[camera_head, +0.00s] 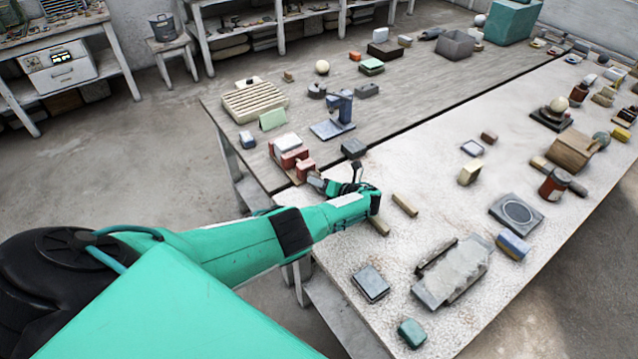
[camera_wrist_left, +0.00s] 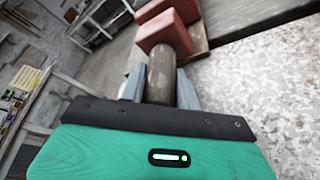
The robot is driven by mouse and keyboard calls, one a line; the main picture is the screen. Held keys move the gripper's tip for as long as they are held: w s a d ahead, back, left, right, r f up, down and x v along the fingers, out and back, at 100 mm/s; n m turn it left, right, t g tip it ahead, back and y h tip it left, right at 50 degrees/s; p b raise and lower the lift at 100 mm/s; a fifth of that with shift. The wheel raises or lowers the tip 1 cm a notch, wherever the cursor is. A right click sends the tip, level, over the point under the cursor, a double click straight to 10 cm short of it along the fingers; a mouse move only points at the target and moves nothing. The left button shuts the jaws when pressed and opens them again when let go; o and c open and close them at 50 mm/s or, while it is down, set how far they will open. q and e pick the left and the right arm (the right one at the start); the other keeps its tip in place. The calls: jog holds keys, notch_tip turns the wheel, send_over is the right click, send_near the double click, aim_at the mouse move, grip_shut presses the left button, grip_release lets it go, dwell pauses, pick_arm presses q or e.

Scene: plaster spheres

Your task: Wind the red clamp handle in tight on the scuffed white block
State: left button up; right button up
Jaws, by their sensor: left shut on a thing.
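The clamp's red jaws (camera_head: 305,166) stand on a wooden base at the near left edge of the table. The white block (camera_head: 287,142) sits at the far red jaw; its contact with the jaws is too small to judge. My left gripper (camera_head: 317,181) is at the near end of the clamp. In the left wrist view its fingers (camera_wrist_left: 161,88) are shut on either side of a grey-brown round handle (camera_wrist_left: 162,72), which points at the red jaw (camera_wrist_left: 166,32). The handle looks grey-brown, not red. The white block is not seen there. My right gripper is out of view.
A dark grey block (camera_head: 353,148) and a blue press-like stand (camera_head: 335,120) are close beyond the clamp. Wooden strips (camera_head: 404,205) lie right of my left arm. The table edge is close by.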

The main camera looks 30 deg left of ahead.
pick_arm(q)
jog(key=o, duration=1)
jog(key=shift+d, duration=0.1)
jog(key=v, duration=1.2)
jog(key=shift+f, duration=0.15)
jog(key=shift+v, duration=0.85)
